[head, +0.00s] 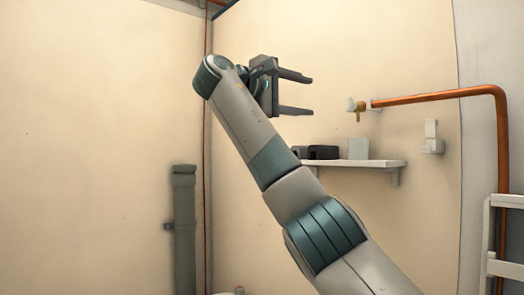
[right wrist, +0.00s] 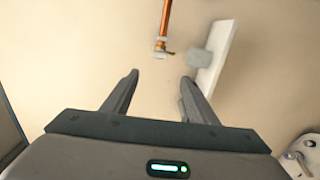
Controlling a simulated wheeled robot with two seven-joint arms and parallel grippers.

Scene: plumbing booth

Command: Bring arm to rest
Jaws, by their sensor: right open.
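My right arm (head: 240,120) reaches up from the lower right in the head view, with its wrist bent near the top. My right gripper (head: 296,92) is open and empty, its two dark fingers pointing right in front of the wall. In the right wrist view the same gripper (right wrist: 157,92) shows its fingers spread apart with only bare wall between them. My left gripper is not in view.
A copper pipe (head: 440,94) with a brass valve (head: 359,108) runs along the wall. Below it a white shelf (head: 375,163) holds dark boxes (head: 322,152) and a pale block (head: 358,149). A grey drainpipe (head: 184,230) stands left, a white ladder-like frame (head: 505,202) right.

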